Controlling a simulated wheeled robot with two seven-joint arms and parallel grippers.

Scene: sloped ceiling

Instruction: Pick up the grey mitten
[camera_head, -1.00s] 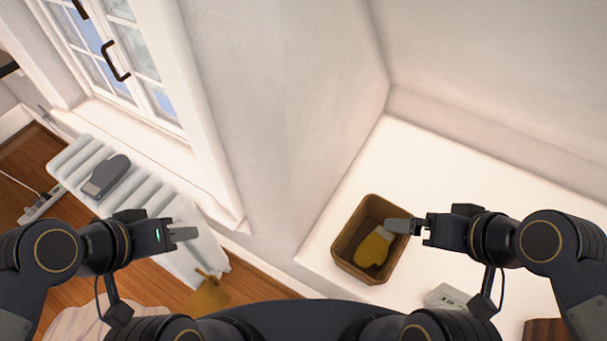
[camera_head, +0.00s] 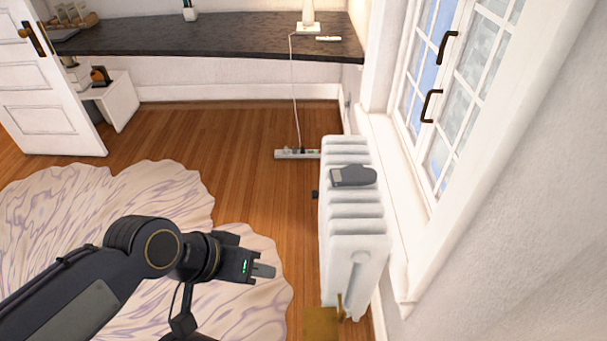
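The grey mitten (camera_head: 355,176) lies flat on top of the white radiator (camera_head: 353,245) beneath the window, with its cuff toward the left. My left gripper (camera_head: 264,271) is in front of the radiator's left side, over the floor and apart from the mitten. Only one grey finger shows clearly, so its opening cannot be judged. Nothing shows in its grip. My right gripper is out of view.
A brass-coloured valve and plate (camera_head: 322,322) sit at the radiator's near foot. A power strip (camera_head: 297,154) lies on the wooden floor beyond. A pale rug (camera_head: 120,205) is at left, and a dark countertop (camera_head: 215,37) runs along the back. Floor left of the radiator is clear.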

